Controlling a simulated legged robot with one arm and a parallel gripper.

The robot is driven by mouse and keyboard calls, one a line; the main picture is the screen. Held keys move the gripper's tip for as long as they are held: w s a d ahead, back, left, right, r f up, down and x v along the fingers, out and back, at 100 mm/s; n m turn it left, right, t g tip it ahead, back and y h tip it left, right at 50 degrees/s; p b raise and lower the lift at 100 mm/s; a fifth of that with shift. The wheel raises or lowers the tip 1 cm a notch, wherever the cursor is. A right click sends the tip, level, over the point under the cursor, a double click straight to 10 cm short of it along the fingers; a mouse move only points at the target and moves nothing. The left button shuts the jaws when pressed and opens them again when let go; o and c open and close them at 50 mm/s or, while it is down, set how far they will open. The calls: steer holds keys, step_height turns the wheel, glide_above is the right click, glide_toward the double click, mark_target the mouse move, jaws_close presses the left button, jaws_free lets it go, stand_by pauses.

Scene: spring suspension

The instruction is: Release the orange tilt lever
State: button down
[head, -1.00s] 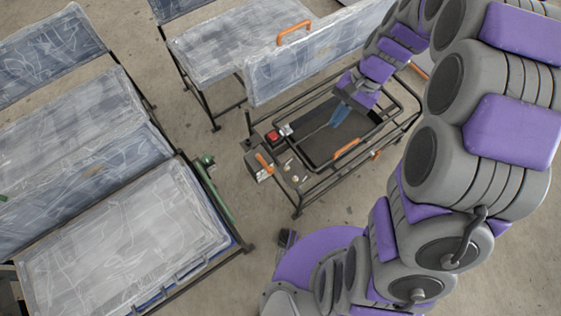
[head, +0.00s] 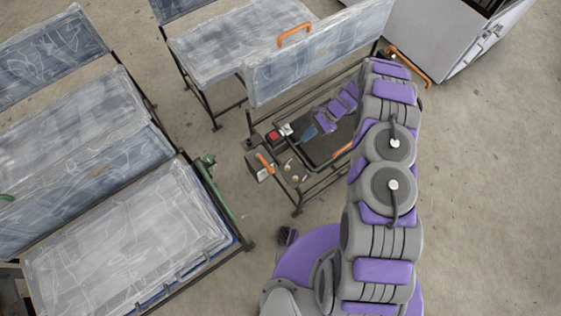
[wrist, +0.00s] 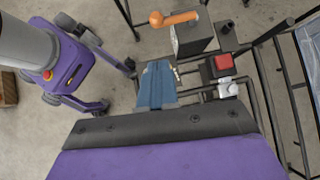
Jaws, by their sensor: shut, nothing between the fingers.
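The orange tilt lever (head: 265,163) sits on a small grey box at the left end of the black frame, in front of the seats. In the wrist view the lever (wrist: 176,19) lies across the top of its box, with a round knob at its left end. My gripper (head: 309,132) has blue fingers and is over the frame's dark tray, to the right of the lever and apart from it. In the wrist view the gripper (wrist: 157,78) is shut and empty, pointing toward the lever box, with a gap between.
A red button (wrist: 223,62) on a black block stands right of my fingers, with a pale fitting beside it. It also shows in the head view (head: 273,135). Wrapped seats (head: 120,240) fill the left.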

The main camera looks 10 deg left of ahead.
steer(key=shift+m, duration=0.5)
steer(key=f, duration=0.3)
steer(key=s+f, duration=0.1)
steer(key=f, duration=0.1)
steer(key=shift+a+f, duration=0.1)
steer(key=shift+f, duration=0.25)
steer(key=shift+s+f, duration=0.1)
steer(key=b, duration=0.3)
glide_toward(265, 164)
steer(key=shift+s+d+f, duration=0.25)
steer(key=shift+s+f, duration=0.35)
steer(key=shift+f, duration=0.1)
steer(key=shift+s+d+f, duration=0.2)
steer(key=shift+s+f, duration=0.4)
steer(key=shift+f, duration=0.05)
steer(key=shift+s+d+f, duration=0.25)
steer(key=shift+s+f, duration=0.4)
steer(key=shift+f, duration=0.05)
steer(key=shift+s, duration=0.15)
